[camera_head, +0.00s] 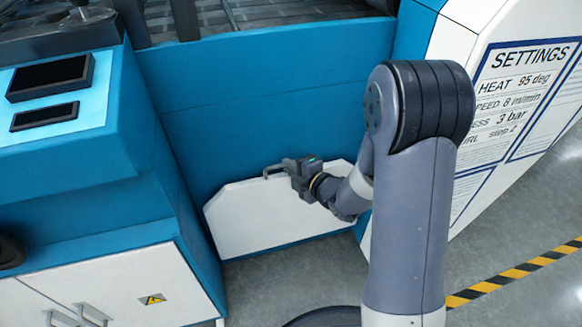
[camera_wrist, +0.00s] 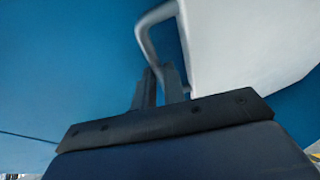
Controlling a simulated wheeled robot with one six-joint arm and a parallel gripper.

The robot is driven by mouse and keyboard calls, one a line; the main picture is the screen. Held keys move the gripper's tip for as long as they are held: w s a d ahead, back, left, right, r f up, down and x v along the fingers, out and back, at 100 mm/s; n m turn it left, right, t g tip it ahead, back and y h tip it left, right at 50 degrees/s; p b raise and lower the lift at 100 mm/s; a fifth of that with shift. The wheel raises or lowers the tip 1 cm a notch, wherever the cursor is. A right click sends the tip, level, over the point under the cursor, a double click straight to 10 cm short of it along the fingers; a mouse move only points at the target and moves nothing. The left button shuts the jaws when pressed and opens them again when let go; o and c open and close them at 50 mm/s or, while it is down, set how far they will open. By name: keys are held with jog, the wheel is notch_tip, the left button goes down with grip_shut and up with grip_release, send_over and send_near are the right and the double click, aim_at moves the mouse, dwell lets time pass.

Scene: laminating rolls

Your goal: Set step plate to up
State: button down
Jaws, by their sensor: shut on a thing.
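The step plate (camera_head: 258,217) is a white panel with cut upper corners, at the foot of the blue machine front. It looks upright, close against that front, though its exact tilt is hard to tell. A thin grey bar handle (camera_head: 270,170) stands at its top edge. My gripper (camera_head: 287,168) is at this handle, its fingers shut on it. In the wrist view, the bent handle (camera_wrist: 143,37) runs from the white plate (camera_wrist: 250,40) down to my gripper's fingers (camera_wrist: 160,85). The fingers hide the gripped part.
A blue and white cabinet (camera_head: 120,270) with small handles stands close on the left. A white settings board (camera_head: 510,110) is on the right. Grey floor (camera_head: 290,283) lies free in front of the plate, with a yellow-black stripe (camera_head: 515,272) at right.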

jog(key=shift+f, duration=0.1)
jog(key=s+b, duration=0.1)
jog(key=b, duration=0.1)
jog(key=s+b, duration=0.1)
jog(key=shift+s+d+b, duration=0.1)
jog(key=shift+d+b, duration=0.25)
dwell(0.3)
jog(key=c, duration=1.5)
grip_release()
jog(key=p+v, duration=0.2)
jog(key=v, duration=0.8)
jog(key=shift+s+d+f, duration=0.15)
jog(key=shift+s+d, duration=0.1)
jog(key=shift+s, duration=0.1)
